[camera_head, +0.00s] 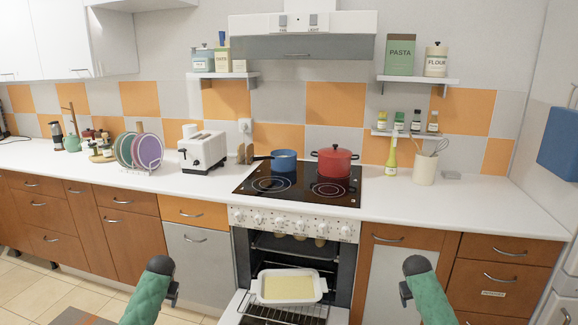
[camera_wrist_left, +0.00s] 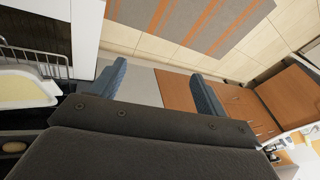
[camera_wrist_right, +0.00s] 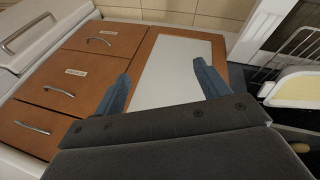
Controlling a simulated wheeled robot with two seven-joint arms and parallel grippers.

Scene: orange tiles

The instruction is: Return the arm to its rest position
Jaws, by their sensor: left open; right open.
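My left gripper (camera_wrist_left: 158,70) is open and empty in the left wrist view, with floor and brown cabinet fronts beyond its blue fingers. My right gripper (camera_wrist_right: 160,70) is open and empty in the right wrist view, in front of a white-panelled cabinet door and brown drawers. In the head view only my green arms with dark ends show, at the lower left and lower right; the fingers cannot be made out there. Between the arms, a white baking dish (camera_head: 290,287) with pale yellow contents sits on a wire rack (camera_head: 285,312) at the open oven.
The oven door (camera_head: 243,306) is open toward me. A blue pan (camera_head: 284,160) and a red pot (camera_head: 335,162) stand on the black cooktop (camera_head: 256,197). A toaster (camera_head: 203,152) and plates stand left on the white counter. Drawers (camera_head: 498,279) flank the oven on the right.

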